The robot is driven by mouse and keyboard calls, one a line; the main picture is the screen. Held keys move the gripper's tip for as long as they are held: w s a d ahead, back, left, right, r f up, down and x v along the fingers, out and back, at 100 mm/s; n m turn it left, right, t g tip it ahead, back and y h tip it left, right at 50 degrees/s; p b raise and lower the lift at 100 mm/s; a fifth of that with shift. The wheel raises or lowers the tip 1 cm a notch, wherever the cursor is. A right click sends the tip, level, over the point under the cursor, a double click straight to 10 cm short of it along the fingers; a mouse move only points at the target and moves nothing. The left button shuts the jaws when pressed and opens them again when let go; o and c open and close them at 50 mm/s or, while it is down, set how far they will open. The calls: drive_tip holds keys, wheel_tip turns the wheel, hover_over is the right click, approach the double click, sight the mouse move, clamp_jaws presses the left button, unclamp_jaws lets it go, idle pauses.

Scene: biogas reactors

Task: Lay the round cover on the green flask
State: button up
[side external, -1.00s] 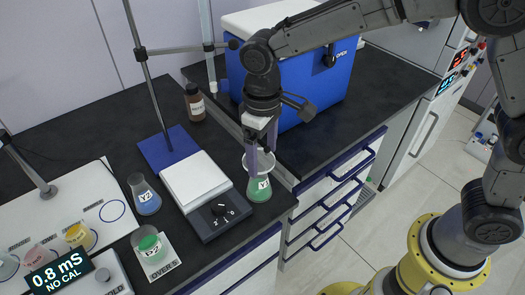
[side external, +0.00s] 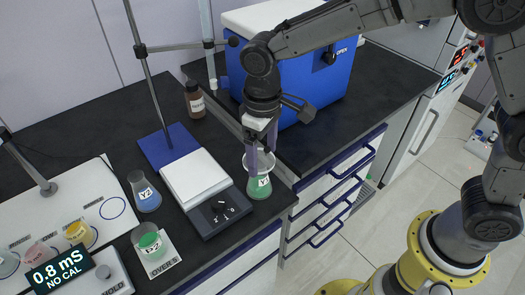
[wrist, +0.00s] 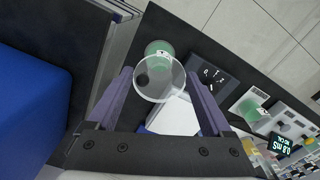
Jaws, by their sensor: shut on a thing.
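My gripper (side external: 262,150) points down over the front right edge of the bench, its purple fingers shut on a clear round cover (wrist: 158,80). The cover looks like a thin transparent disc with a pale rim; in the side view (side external: 249,163) the fingers partly hide it. A green flask (side external: 259,188) with a white label stands upright directly below the fingers. In the wrist view, the flask (wrist: 158,49) shows just beyond the cover, partly overlapped by it. The cover appears at or just above the flask's mouth; I cannot tell whether they touch.
A stirrer plate (side external: 200,180) stands left of the flask, with a blue flask (side external: 145,197) beyond it. A brown bottle (side external: 194,100) and a blue cool box (side external: 330,85) are behind.

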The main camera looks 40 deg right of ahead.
idle(0.3)
drive_tip(key=o, duration=1.1)
drive_tip(key=shift+r, duration=3.45)
